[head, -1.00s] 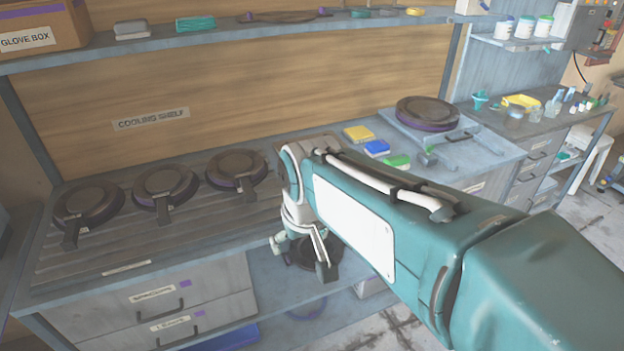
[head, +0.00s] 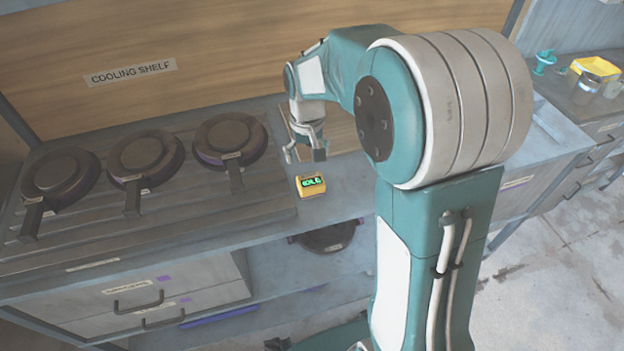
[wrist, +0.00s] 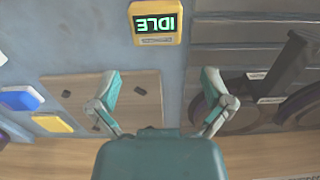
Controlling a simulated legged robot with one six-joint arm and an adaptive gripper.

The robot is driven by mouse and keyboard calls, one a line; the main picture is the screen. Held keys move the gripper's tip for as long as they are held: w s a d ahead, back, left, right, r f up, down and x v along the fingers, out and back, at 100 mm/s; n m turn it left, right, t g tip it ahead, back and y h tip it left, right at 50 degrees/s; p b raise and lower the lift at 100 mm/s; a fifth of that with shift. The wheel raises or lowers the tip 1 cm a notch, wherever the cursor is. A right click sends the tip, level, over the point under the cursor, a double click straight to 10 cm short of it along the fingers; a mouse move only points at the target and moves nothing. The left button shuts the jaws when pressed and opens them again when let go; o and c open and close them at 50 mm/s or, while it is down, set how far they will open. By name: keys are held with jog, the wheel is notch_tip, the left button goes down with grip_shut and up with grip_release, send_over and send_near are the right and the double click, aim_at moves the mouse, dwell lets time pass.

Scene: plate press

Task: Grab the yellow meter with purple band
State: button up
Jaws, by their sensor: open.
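A small yellow meter (head: 311,186) with a dark screen and green lettering sits on the grey counter, right of the slatted cooling area. My gripper (head: 306,155) is beyond the meter, towards the back wall, over a wooden board. In the wrist view my gripper (wrist: 160,82) has its fingers spread wide with nothing between them. The meter is beyond the fingertips, apart from them.
Three round dark plates with handles, one the right plate (head: 230,140), lie on the slatted cooling shelf (head: 150,235). The wooden board (wrist: 125,98) lies under my gripper. Blue and yellow blocks, one the yellow block (wrist: 52,123), lie to the left in the wrist view. Another plate (head: 328,236) is below the counter.

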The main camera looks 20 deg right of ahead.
aim_at(311, 180)
notch_tip(311, 180, down, 3)
jog(key=shift+d+f, duration=0.15)
jog(key=f, duration=0.2)
jog(key=s+f, duration=0.1)
jog(key=f, duration=0.2)
jog(key=shift+f, duration=0.1)
jog(key=c, duration=0.9)
